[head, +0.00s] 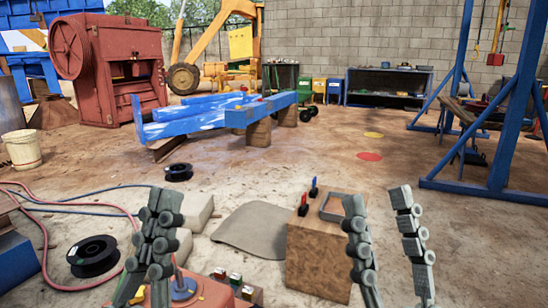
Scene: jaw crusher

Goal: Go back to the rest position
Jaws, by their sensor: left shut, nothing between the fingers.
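My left gripper (160,203) points upward at the lower left of the head view. Its two fingers lie together and hold nothing. My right gripper (378,200) points upward at the lower right. Its two fingers stand apart with a clear gap, and nothing shows between them. It appears just right of a wooden block (305,245), partly overlapping its side in the picture. Whether it touches the block cannot be told. A red jaw crusher (112,60) stands at the back left.
A blue gantry frame (513,120) stands at the right. Black spools (93,256), hoses and a white bucket (21,149) are at the left. Open floor lies around the red disc (369,156).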

